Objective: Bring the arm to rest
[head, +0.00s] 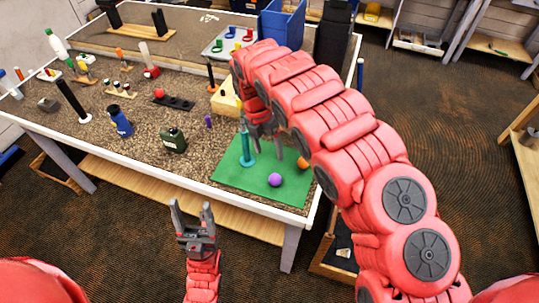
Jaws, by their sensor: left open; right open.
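My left gripper (191,207) is open and empty, in front of the table's near edge and apart from it. My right arm reaches in from the right across the table. My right gripper (264,140) is open and points down over the green mat (232,174). A teal upright post (246,151) stands on the mat, close beside the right gripper in the picture; I cannot tell whether they touch. A purple ball (275,180) and an orange ball (302,163) are on the mat. The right arm hides part of the mat and table behind it.
The gravel-topped table (75,146) holds a blue bottle (120,122), a dark green canteen (173,140), a black post (73,101) and a wooden block (226,102). A blue bin (283,24) stands at the back. Floor is open in front of the table.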

